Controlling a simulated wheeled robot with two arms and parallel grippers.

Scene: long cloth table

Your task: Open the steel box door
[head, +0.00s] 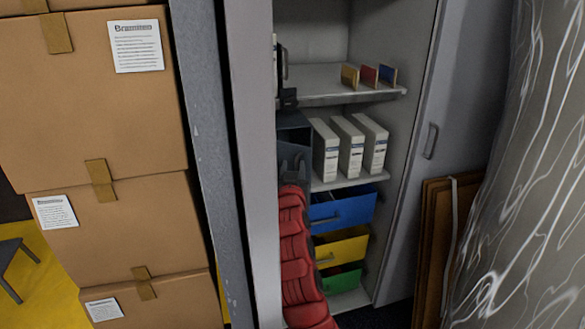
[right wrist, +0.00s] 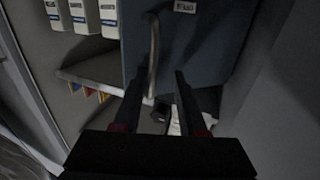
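The steel box (head: 294,128) is dark blue-grey and stands on the cabinet's middle shelf, left of the white binders. The cabinet's front post hides its left part. In the right wrist view the box front (right wrist: 195,45) shows close up, with a long grey bar handle (right wrist: 153,50) and a small label. The door looks shut. My right gripper (head: 292,163) is in front of the box, on a red sleeved arm. In the wrist view my right gripper (right wrist: 158,88) is open, its fingers on either side of the handle's near end; contact cannot be told. My left gripper is out of view.
White binders (head: 351,145) stand right of the box. Blue, yellow and green drawers (head: 342,208) are below, partly pulled out. The open cabinet door (head: 455,110) is at right. Stacked cardboard boxes (head: 90,100) and a grey post (head: 212,150) stand at left.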

